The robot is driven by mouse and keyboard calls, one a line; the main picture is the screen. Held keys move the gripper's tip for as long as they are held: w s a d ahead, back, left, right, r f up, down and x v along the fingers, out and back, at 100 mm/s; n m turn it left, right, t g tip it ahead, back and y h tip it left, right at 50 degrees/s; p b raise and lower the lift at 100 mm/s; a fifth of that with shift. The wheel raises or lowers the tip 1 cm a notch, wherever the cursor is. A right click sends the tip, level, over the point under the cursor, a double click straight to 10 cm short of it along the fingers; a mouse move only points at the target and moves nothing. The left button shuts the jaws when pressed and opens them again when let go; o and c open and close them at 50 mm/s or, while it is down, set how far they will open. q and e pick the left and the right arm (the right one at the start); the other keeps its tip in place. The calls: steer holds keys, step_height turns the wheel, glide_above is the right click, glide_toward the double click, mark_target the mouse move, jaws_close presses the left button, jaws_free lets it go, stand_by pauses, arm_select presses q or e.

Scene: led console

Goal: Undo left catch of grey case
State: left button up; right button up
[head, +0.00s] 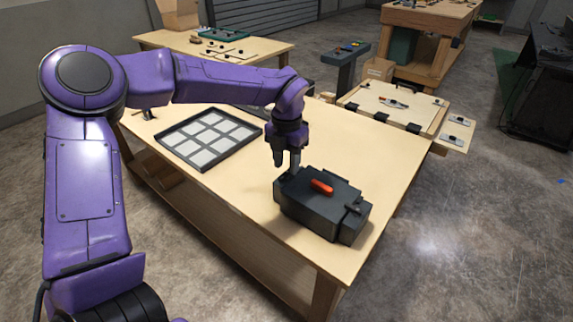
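The dark grey case (310,212) lies on the near right part of the wooden table, with an orange-red handle (321,186) on its top. A small dark catch (354,209) shows at its right end. The left catch is hard to make out, close to my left gripper's fingers. My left gripper (287,164) points down just above the case's left back corner. Its two fingers look apart with nothing between them. I cannot tell whether a fingertip touches the case. My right gripper is out of view.
A black-framed tray with pale square compartments (208,137) lies on the table left of the case. The tabletop (225,185) in front of the tray is clear.

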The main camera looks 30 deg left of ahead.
arm_select(q)
steer(key=shift+f, duration=0.95)
steer(key=shift+s, duration=0.1)
jaws_close()
steer(key=shift+r+m+p, duration=0.2)
steer(key=shift+m+p, duration=0.2)
steer(key=shift+p, duration=0.3)
steer(key=shift+a+f, duration=0.1)
steer(key=shift+f+m, duration=0.1)
steer(key=shift+m, duration=0.2)
jaws_free()
